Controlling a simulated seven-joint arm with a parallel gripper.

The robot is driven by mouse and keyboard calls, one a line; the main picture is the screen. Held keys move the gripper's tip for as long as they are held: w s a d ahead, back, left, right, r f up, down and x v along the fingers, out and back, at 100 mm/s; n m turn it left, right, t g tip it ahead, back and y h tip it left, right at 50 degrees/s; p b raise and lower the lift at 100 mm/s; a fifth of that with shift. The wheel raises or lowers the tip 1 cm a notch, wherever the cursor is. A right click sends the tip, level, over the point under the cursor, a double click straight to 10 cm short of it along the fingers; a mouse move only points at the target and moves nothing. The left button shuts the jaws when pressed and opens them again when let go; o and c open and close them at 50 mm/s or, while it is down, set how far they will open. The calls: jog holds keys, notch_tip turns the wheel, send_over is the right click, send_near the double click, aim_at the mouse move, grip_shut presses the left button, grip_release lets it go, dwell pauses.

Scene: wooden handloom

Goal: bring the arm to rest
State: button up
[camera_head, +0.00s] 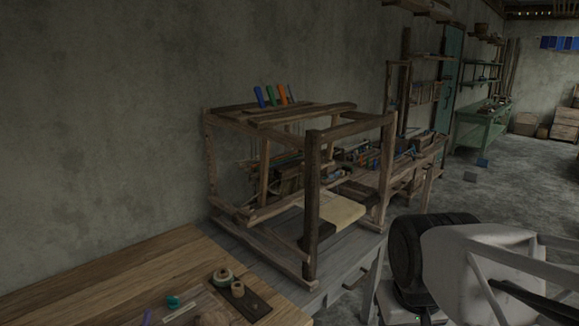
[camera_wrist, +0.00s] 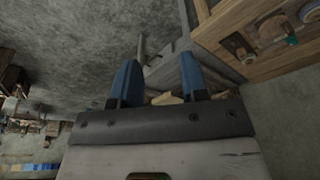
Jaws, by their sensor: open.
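My gripper (camera_wrist: 158,82) shows in the wrist view, its two blue fingers spread well apart. Nothing is held between them; the floor and part of a wooden frame show beyond. In the head view the gripper's fingertips cannot be made out. The wooden handloom (camera_head: 313,205) stands on a grey bench (camera_head: 345,262) in the middle of the head view, with several coloured spools (camera_head: 271,97) upright on its top. The fingers appear apart from the loom and the tables.
A wooden table (camera_head: 120,275) at the front left holds a dark tray (camera_head: 254,304) with round spools and a teal piece (camera_head: 173,301). It also shows in the wrist view (camera_wrist: 225,28). A green workbench (camera_head: 484,122) stands at the back right. Open floor (camera_head: 470,200) lies right of the loom.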

jog(key=shift+s+d+f+m, duration=0.2)
jog(key=shift+s+d, duration=0.05)
jog(key=shift+s, duration=0.4)
jog(key=shift+s+d+f+m, duration=0.2)
jog(key=shift+s+d, duration=0.05)
jog(key=shift+s, duration=0.4)
